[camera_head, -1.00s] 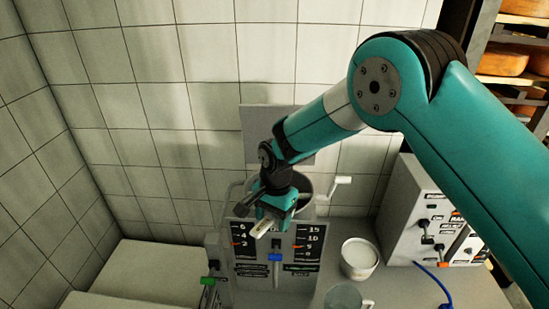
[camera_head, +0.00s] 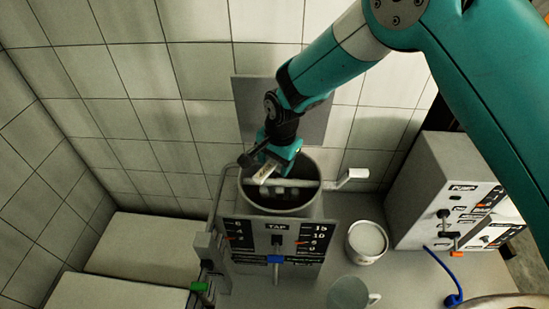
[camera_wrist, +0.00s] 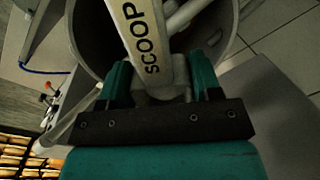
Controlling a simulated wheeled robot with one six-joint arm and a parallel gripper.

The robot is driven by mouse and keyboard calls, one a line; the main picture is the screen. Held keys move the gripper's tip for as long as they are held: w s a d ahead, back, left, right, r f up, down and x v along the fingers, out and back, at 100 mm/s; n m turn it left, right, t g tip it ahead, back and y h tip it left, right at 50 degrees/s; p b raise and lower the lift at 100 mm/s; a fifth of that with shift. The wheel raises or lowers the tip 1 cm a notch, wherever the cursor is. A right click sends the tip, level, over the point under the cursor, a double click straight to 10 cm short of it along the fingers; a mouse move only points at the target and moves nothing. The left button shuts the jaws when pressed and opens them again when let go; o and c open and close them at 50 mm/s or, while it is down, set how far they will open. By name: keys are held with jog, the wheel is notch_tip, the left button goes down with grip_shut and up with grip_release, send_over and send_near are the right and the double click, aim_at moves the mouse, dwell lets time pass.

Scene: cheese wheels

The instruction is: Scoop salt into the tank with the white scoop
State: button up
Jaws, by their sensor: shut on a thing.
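My gripper (camera_head: 277,158) is shut on the white scoop (camera_head: 264,174), above the tank's open top in the head view. In the wrist view my gripper (camera_wrist: 162,84) grips the scoop's handle (camera_wrist: 140,42), marked "SCOOP", between its teal fingers. The scoop points down over the tank opening; whether its bowl holds salt cannot be told. The grey tank (camera_head: 243,196) has a crossbar with a white crank handle and a marked front panel. Its round wall (camera_wrist: 88,38) also shows in the wrist view. A white tub (camera_head: 366,241) with white contents, apparently salt, stands right of the tank.
A greyish cup with a handle (camera_head: 350,293) stands front right of the tank. A grey control box (camera_head: 440,190) with levers and a blue hose (camera_head: 447,280) is at the right. The tiled wall (camera_head: 130,90) is close behind. Pale blocks (camera_head: 150,245) lie at the left.

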jog(key=y, duration=0.1)
jog(key=t+y, duration=0.1)
jog(key=d+t+y, duration=0.1)
jog(key=shift+s+f, duration=0.15)
jog(key=shift+s, duration=0.15)
jog(key=y, duration=0.1)
jog(key=t+y, duration=0.1)
jog(key=f+t+y, duration=0.1)
jog(key=y, duration=0.1)
jog(key=shift+s+d, duration=0.2)
jog(key=shift+d, duration=0.15)
jog(key=t+y+b, duration=0.1)
jog(key=b, duration=0.2)
jog(key=shift+a+f, duration=0.1)
jog(key=t+y+b, duration=0.1)
jog(key=b, duration=0.5)
jog(key=y+b, duration=0.2)
jog(key=b, duration=0.3)
jog(key=shift+f+t+b, duration=0.3)
jog(key=shift+t+b, duration=0.1)
jog(key=shift+r+p, duration=0.6)
jog(key=shift+p, duration=0.4)
jog(key=shift+s+h+p, duration=0.1)
jog(key=shift+h+p, duration=0.2)
jog(key=shift+p, duration=0.65)
